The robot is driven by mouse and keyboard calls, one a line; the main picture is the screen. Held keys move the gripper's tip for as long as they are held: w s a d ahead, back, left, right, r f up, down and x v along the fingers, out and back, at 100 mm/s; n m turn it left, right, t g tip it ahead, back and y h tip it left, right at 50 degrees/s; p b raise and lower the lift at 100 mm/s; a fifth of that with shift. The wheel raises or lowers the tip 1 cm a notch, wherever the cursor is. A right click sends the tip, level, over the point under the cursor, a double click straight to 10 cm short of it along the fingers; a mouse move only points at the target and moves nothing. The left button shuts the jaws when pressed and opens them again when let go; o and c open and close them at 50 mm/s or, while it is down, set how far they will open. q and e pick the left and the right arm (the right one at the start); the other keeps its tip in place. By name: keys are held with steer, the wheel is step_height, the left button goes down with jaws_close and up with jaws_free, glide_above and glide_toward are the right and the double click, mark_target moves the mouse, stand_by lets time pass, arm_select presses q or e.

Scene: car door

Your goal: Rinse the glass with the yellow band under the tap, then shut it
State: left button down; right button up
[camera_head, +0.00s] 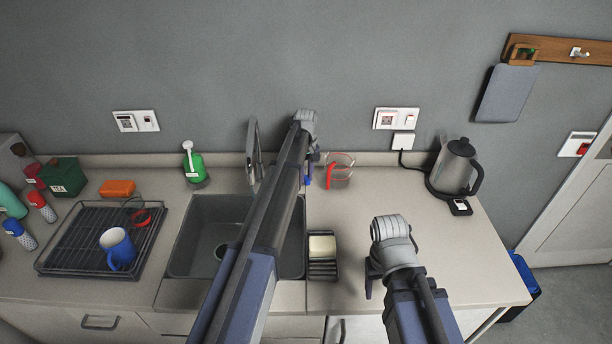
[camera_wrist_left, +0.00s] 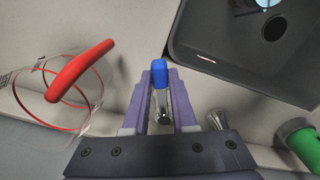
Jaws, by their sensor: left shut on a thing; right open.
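My left gripper (camera_wrist_left: 160,95) is shut on a blue-tipped metal lever (camera_wrist_left: 159,75) behind the sink. In the head view my arm hides most of that hand. The metal tap (camera_head: 254,152) stands to its left, at the back of the dark sink (camera_head: 190,240). I see no water stream. A clear glass mug (camera_head: 340,172) with a red band and red handle stands to the right of the left gripper; it also shows in the left wrist view (camera_wrist_left: 62,95). No yellow band is visible on any glass. My right gripper (camera_head: 372,277) is open and empty above the right counter.
A dark drying rack (camera_head: 62,262) at the left holds a blue mug (camera_head: 117,250) and a red-handled item (camera_head: 141,217). A green bottle (camera_head: 194,164) stands behind the sink. A sponge holder (camera_head: 322,268) is right of the sink. A kettle (camera_head: 455,168) stands at the back right.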

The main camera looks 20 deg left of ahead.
stand_by(0.9)
arm_select(q)
steer(key=shift+s+a+m, duration=0.4)
steer(key=shift+a+m, duration=0.15)
steer(key=shift+m, duration=0.35)
steer(key=shift+s+a+m, duration=0.2)
steer(key=shift+a+m, duration=0.25)
steer(key=shift+m, duration=0.35)
steer(key=shift+s+a+m, duration=0.15)
steer(key=shift+a+m, duration=0.3)
steer(key=shift+m, duration=0.35)
steer(key=c, duration=0.7)
jaws_free()
steer(key=shift+r, duration=0.15)
arm_select(e)
steer(key=shift+r, duration=0.15)
arm_select(q)
step_height(320, 180, up, 8)
steer(key=p, duration=0.8)
steer(key=shift+f, duration=0.2)
arm_select(e)
step_height(320, 180, up, 8)
steer(key=shift+f, duration=0.25)
